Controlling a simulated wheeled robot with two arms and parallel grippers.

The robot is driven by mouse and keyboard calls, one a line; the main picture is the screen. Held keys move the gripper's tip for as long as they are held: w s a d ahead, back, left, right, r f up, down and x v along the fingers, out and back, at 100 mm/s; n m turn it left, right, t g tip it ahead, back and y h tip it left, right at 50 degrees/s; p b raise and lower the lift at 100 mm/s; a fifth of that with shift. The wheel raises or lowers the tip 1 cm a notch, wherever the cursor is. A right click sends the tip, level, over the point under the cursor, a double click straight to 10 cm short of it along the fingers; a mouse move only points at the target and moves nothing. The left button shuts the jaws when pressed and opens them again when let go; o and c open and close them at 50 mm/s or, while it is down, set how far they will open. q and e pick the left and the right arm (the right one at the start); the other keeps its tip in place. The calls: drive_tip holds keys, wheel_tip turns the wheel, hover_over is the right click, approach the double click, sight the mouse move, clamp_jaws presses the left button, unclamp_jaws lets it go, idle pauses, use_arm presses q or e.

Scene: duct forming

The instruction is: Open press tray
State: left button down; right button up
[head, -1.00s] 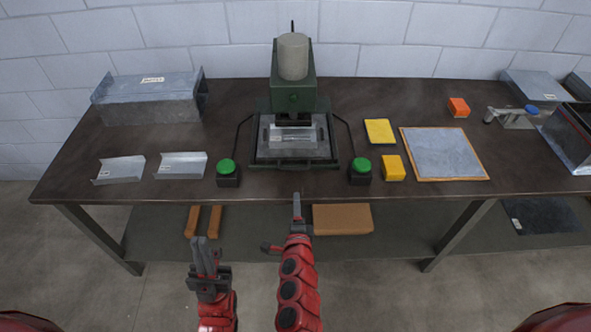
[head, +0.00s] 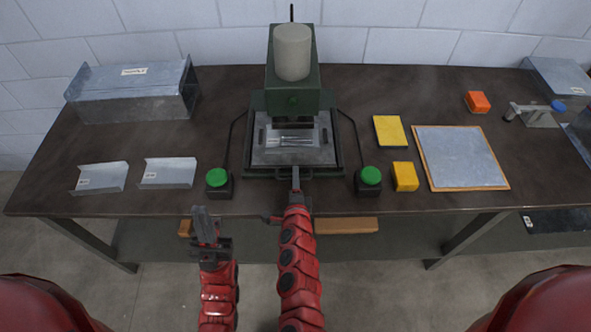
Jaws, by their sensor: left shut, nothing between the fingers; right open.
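The press tray (head: 262,152) is a grey metal plate in a dark frame at the foot of the green press (head: 294,101). A small metal piece (head: 290,137) lies on it under the press head. A dark handle bar runs along the tray's front edge. My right gripper (head: 296,178) is open, seen edge-on, with its tips at the front middle of the tray by this bar. I cannot tell whether it touches the bar. My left gripper (head: 206,226) is shut and empty, in front of the table's edge at the left.
Green buttons on black boxes stand left (head: 218,178) and right (head: 370,176) of the tray. Bent sheet pieces (head: 168,172) and a large duct part (head: 135,92) lie left. Yellow blocks (head: 405,176) and a wood-edged sheet (head: 460,157) lie right.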

drive_tip(key=shift+s+r, duration=0.1)
clamp_jaws()
idle(1.4)
